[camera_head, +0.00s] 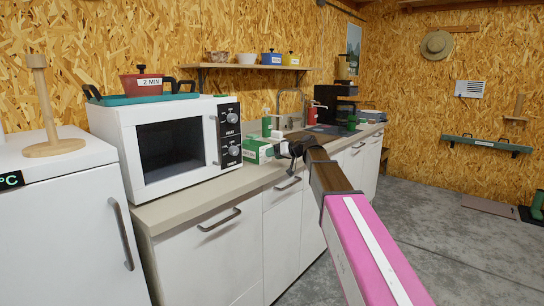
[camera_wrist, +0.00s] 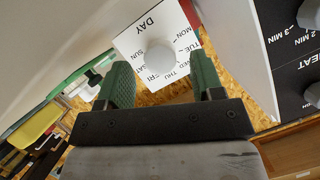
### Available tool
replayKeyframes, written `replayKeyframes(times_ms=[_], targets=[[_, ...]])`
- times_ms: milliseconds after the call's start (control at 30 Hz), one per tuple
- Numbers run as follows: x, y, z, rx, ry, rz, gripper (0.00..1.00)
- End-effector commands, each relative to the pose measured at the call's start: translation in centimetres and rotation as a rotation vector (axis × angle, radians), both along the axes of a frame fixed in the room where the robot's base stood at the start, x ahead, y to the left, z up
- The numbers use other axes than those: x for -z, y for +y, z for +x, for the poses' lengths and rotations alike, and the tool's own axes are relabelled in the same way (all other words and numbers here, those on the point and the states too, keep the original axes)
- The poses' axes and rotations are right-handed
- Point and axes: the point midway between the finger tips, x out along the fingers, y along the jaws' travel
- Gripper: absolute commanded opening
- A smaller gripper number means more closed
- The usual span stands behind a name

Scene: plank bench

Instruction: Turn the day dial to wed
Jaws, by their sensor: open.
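The day dial is a pale round knob (camera_wrist: 159,54) on a white panel (camera_wrist: 128,43) marked DAY, with day names around it, in the wrist view. WED is printed at the lower right of the knob, near THU and TUE. I cannot make out a pointer on the knob. My gripper (camera_wrist: 162,80) is open, its two green fingers apart at either side of the knob's lower part; I cannot tell whether they touch it. In the head view my gripper (camera_head: 286,148) is small, over the counter just right of the microwave, and the dial face is not readable.
A green and white box (camera_head: 258,151) sits on the counter (camera_head: 185,205) beside my gripper. A coffee machine (camera_head: 337,103) stands further back.

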Motion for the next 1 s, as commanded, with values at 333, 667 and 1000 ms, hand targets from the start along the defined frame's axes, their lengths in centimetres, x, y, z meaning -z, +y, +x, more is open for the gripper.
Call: replayKeyframes(times_ms=[333,667,1000], targets=[[0.56,1.32,0.73,0.001,-0.001,0.0,0.61],[0.56,1.3,0.7,0.0,0.0,0.0,0.11],[0.69,1.23,0.92,0.0,0.142,0.111,0.11]])
